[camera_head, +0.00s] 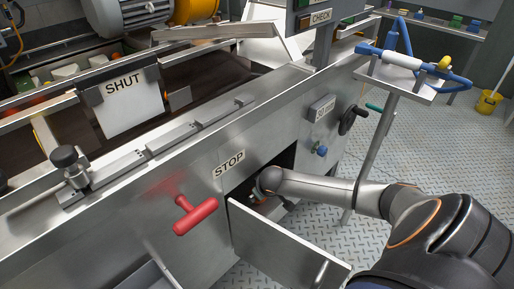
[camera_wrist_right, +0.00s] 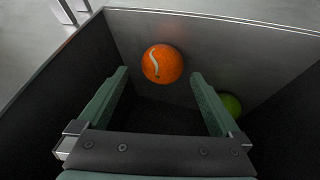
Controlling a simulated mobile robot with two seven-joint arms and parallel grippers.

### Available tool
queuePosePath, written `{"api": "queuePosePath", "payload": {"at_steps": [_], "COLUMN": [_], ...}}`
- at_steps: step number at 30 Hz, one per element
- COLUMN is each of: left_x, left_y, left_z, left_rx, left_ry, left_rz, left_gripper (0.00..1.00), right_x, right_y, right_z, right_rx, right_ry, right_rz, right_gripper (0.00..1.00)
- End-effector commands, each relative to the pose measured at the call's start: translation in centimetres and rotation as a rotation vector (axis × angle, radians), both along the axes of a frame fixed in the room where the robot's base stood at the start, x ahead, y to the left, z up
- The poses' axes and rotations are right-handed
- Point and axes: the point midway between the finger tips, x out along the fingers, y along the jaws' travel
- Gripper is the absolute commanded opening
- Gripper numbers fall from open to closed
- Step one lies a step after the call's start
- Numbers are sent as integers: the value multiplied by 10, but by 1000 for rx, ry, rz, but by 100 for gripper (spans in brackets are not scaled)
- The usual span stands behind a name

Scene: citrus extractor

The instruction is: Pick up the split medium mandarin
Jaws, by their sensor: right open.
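The mandarin (camera_wrist_right: 162,64) is orange with a pale curved split on its skin. In the right wrist view it lies against the metal wall of a dark bin (camera_wrist_right: 215,38), beyond the tips of my right gripper (camera_wrist_right: 160,80). The right gripper is open and empty, with its two green fingers on either side of the view and the mandarin between and ahead of them. In the head view my right arm reaches into the opening below the STOP label, and its gripper is mostly hidden there. My left gripper is not in view.
A green fruit (camera_wrist_right: 232,105) lies partly hidden behind the right-hand finger. The bin walls stand close around the gripper. In the head view an open metal door (camera_head: 275,245) stands before the opening, and a red handle (camera_head: 195,215) sticks out at its left.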

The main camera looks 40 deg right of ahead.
Motion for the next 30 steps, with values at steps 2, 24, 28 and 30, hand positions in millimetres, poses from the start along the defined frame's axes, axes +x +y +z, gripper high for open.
{"api": "queuePosePath", "payload": {"at_steps": [2,24,28,30], "left_x": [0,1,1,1], "left_y": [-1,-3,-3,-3], "left_z": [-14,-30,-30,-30], "left_rx": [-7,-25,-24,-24], "left_ry": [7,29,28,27], "left_rz": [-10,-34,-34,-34], "left_gripper": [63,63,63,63], "right_x": [7,22,22,22], "right_y": [-1,-7,-7,-7], "right_z": [-15,-36,-36,-36], "right_rx": [1,0,0,0], "right_ry": [-1,-1,-1,-1], "right_rz": [-1,2,2,2], "right_gripper": [100,75,61,53]}}
